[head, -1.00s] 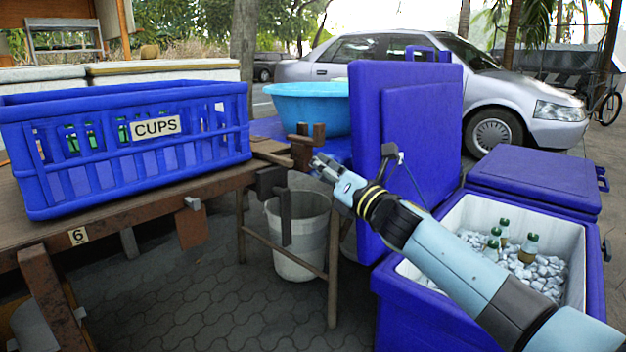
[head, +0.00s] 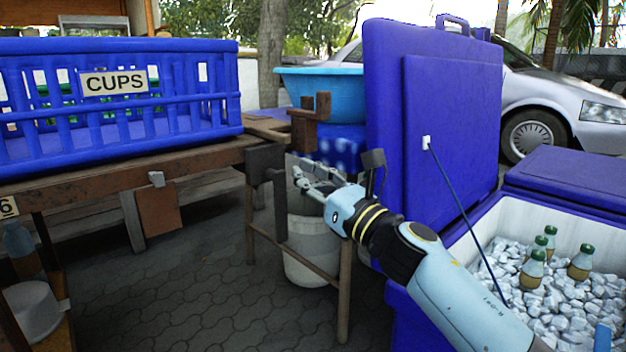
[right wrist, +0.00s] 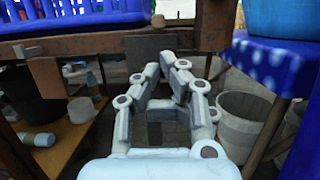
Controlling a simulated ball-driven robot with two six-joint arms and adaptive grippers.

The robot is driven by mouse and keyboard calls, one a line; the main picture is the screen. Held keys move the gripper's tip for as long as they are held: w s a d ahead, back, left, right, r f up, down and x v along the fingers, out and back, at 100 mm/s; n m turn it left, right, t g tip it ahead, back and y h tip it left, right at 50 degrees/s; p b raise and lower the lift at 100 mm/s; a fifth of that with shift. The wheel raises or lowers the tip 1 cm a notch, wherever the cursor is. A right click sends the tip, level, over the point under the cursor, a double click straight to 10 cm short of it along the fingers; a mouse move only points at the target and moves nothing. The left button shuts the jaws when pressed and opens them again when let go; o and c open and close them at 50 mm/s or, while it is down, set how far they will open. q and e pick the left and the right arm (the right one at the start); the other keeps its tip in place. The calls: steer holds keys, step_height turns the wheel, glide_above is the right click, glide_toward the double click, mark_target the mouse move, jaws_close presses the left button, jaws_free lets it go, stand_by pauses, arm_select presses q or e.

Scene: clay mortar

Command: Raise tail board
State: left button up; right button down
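A brown board (head: 160,211) hangs below the table's front edge, under a small light metal clip; it also shows at the left of the right wrist view (right wrist: 47,77). I cannot tell if it is the tail board. A dark grey upright piece (head: 280,207) and block stand at the table's right end, beside a brown wooden bracket (head: 309,122). My right gripper (head: 312,178) is in front of the bucket, just right of the dark upright. In the right wrist view its fingers (right wrist: 167,82) are apart, with nothing between them. My left gripper is not in view.
A blue crate marked CUPS (head: 120,125) stands on the table (head: 110,173). A grey bucket (head: 310,250) sits behind table legs. A blue cooler with ice and bottles (head: 460,243) is at right, near a tall blue lid panel (head: 440,120). Paved floor is clear at lower middle.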

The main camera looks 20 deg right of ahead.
mark_target(274, 152)
steer(key=x, duration=0.4)
steer(key=shift+w+a, duration=0.1)
steer(key=shift+w, duration=0.15)
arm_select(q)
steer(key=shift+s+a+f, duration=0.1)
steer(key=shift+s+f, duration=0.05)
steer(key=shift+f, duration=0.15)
arm_select(e)
steer(key=shift+w+a+r, duration=0.2)
steer(key=shift+w+a, duration=0.1)
steer(key=shift+w, duration=0.35)
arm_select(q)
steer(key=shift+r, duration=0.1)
